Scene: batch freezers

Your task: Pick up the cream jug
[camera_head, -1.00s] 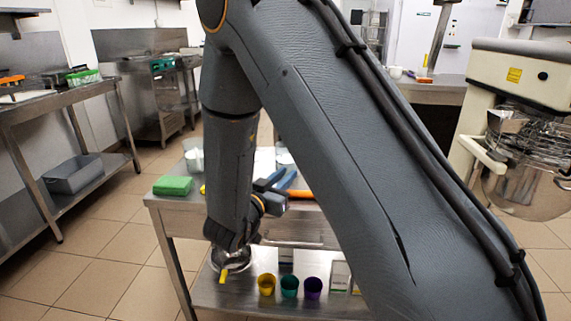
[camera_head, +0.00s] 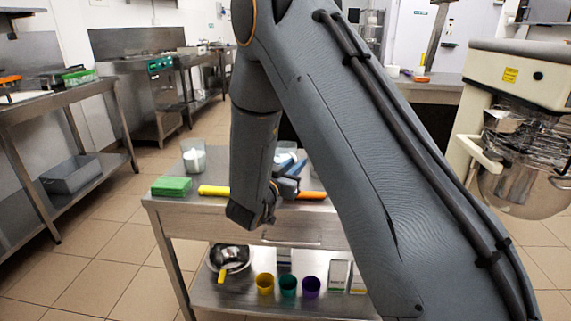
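A clear container with white contents (camera_head: 194,161) stands upright at the back left of the steel table (camera_head: 168,210); it may be the cream jug. A second pale container (camera_head: 286,152) is partly hidden behind my arm, so I cannot tell which is the jug. My gripper (camera_head: 290,172) is over the table to the right of the first container, close to the second one. My own wrist hides part of it. The fingers are too small and covered to tell whether they are open or hold anything.
A green block (camera_head: 171,186), a yellow-handled item (camera_head: 214,191) and an orange-handled item (camera_head: 304,195) lie on the table. The lower shelf holds a metal pan (camera_head: 229,258), yellow (camera_head: 265,284), teal (camera_head: 288,286) and purple (camera_head: 311,287) cups. A mixer (camera_head: 520,130) stands right.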

